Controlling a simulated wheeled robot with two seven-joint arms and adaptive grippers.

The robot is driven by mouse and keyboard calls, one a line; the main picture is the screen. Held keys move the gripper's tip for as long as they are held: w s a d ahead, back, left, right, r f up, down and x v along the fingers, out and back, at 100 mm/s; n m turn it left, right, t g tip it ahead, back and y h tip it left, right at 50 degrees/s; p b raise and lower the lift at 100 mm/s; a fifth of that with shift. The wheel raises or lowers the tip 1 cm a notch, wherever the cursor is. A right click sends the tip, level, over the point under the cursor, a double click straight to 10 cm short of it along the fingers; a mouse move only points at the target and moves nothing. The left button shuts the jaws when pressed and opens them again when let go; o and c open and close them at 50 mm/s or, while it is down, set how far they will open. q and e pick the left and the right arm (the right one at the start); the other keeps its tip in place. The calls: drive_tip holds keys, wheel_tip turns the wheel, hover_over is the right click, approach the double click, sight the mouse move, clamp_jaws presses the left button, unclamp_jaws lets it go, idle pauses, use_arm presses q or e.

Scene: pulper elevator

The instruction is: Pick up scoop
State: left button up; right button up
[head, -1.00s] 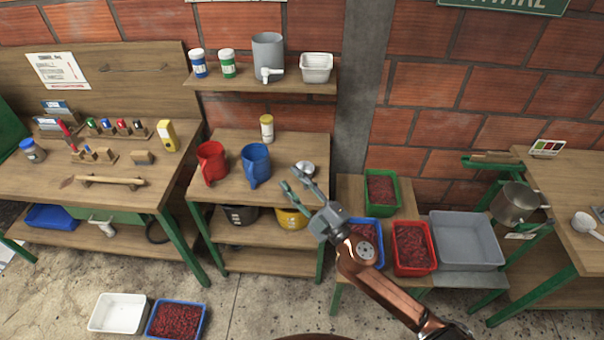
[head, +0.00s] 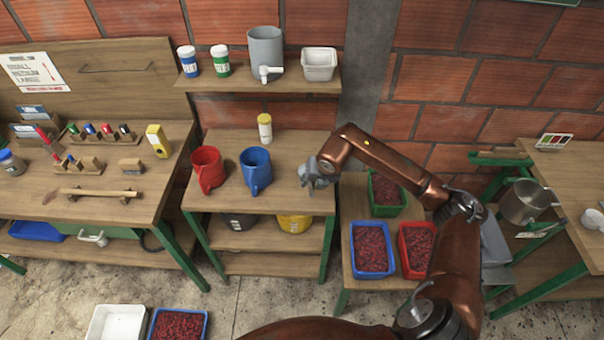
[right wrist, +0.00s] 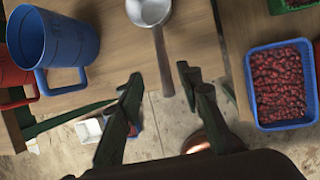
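A metal scoop (right wrist: 150,12) with a round bowl and a thin handle lies near the edge of the middle wooden table (head: 240,198), its handle (right wrist: 163,65) sticking out past the edge. My right gripper (head: 318,182) is at that table's right side and hides the scoop in the head view. In the right wrist view the right gripper's fingers (right wrist: 160,85) are apart and empty. The handle's end appears between the fingertips; I cannot tell how far below them it is. My left gripper is out of view.
A blue jug (head: 256,172) and a red jug (head: 207,170) stand left of the gripper. A yellow-labelled bottle (head: 265,128) stands behind. Berry trays, one blue (head: 372,248), sit to the right. Another pale scoop (head: 593,219) lies on the far-right table.

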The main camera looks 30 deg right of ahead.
sight(311, 188)
drive_tip(key=x, duration=0.3)
drive_tip(key=shift+w+d+f, duration=0.15)
drive_tip(key=shift+f, duration=0.25)
drive_tip(key=x, duration=0.3)
drive_tip(key=shift+s+f, duration=0.2)
drive_tip(key=shift+w+f, duration=0.15)
drive_tip(key=shift+f, duration=0.05)
drive_tip(key=shift+r, duration=0.1)
drive_tip(key=shift+c, duration=0.7)
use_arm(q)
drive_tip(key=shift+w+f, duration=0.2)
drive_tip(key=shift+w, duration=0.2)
use_arm(e)
clamp_jaws()
